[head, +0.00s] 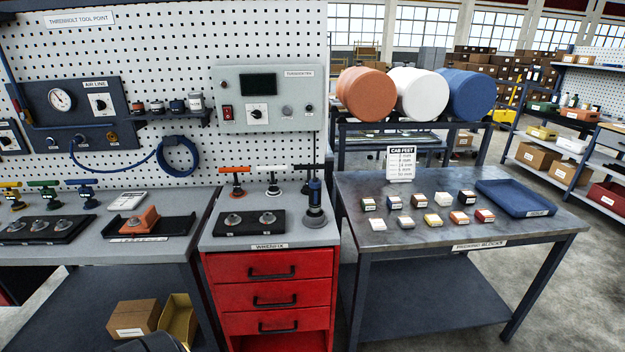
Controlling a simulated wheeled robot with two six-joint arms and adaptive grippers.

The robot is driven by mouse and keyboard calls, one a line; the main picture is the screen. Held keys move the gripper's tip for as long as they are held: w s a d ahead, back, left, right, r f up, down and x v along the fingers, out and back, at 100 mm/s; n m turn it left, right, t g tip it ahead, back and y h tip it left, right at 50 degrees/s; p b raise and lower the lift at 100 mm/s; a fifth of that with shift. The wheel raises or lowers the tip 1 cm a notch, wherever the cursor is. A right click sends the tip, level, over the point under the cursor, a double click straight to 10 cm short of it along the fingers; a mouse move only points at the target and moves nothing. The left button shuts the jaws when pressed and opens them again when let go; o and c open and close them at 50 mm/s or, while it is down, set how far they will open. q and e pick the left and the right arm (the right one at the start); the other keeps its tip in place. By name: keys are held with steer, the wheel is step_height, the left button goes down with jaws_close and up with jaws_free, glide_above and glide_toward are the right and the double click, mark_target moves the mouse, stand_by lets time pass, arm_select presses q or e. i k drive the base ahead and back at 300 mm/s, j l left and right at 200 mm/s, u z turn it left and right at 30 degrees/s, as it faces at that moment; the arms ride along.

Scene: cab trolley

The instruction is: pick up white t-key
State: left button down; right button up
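The white t-key (273,170) stands upright on the grey top of the red drawer cabinet, at the back.
Yellow (11,185), green (43,184) and blue (82,183) t-keys stand on the left bench. A control box (268,99) hangs behind. The right table (400,240) holds small blocks and a blue tray (514,198).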

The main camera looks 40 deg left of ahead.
mark_target(273, 189)
steer(key=j+u, duration=0.1)
steer(key=u, duration=0.3)
steer(key=j+u, duration=0.1)
steer(key=u, duration=0.3)
steer(key=i+u, duration=0.1)
steer(key=u, duration=0.3)
steer(key=j+u, duration=0.1)
steer(key=u, duration=0.3)
steer(key=i, duration=0.05)
